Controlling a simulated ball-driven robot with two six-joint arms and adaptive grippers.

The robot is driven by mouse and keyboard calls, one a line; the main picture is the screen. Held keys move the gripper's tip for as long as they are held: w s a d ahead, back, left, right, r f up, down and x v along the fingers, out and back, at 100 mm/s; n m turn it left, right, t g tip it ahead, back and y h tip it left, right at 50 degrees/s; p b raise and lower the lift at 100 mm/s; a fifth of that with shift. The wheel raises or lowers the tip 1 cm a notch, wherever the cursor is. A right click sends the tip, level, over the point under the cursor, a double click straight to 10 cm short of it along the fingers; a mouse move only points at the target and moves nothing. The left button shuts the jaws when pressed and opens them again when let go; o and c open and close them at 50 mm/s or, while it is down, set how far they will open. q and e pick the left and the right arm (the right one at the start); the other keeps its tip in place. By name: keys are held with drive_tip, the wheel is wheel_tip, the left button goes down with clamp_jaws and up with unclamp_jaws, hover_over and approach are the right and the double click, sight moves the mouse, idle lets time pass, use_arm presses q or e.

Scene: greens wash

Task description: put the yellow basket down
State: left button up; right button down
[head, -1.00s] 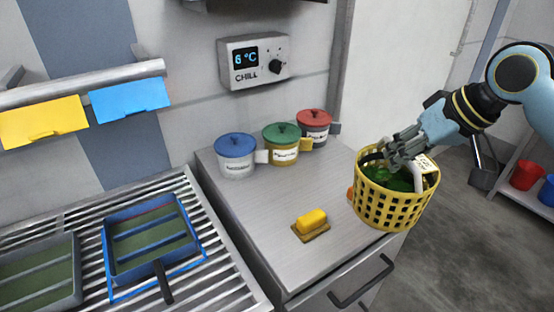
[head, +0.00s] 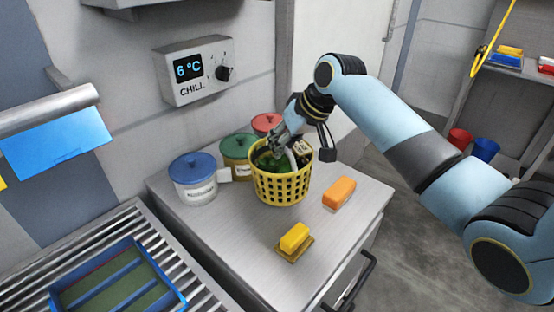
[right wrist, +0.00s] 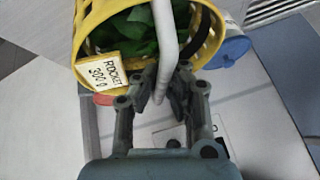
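The yellow basket (head: 282,188) holds green leaves and has a white card reading "ROCKET 300 g" (right wrist: 101,71). It is upright over the grey worktop (head: 215,235), in front of the lidded pots; I cannot tell whether its base touches the top. My right gripper (head: 285,145) is at the basket's rim from above. In the right wrist view its fingers (right wrist: 165,82) are closed about the pale handle (right wrist: 166,40) of the basket. My left gripper is not in view.
Blue (head: 193,180), green (head: 238,150) and red (head: 267,123) lidded pots stand behind and left of the basket. A yellow block (head: 295,238) on a brown base and an orange block (head: 339,192) lie in front and right. The worktop's front left is clear.

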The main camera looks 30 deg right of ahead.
sight(279, 161)
drive_tip(key=shift+w+a+f, duration=0.15)
drive_tip(key=shift+w+f, duration=0.25)
wheel_tip(279, 161, down, 4)
drive_tip(key=shift+r, duration=0.15)
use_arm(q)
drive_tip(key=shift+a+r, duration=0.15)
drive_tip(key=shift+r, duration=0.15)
use_arm(e)
drive_tip(key=c, duration=2)
unclamp_jaws()
drive_tip(key=o, duration=0.5)
drive_tip(key=shift+s, duration=0.1)
use_arm(q)
drive_tip(key=shift+p, duration=0.3)
use_arm(e)
drive_tip(key=v, duration=1.2)
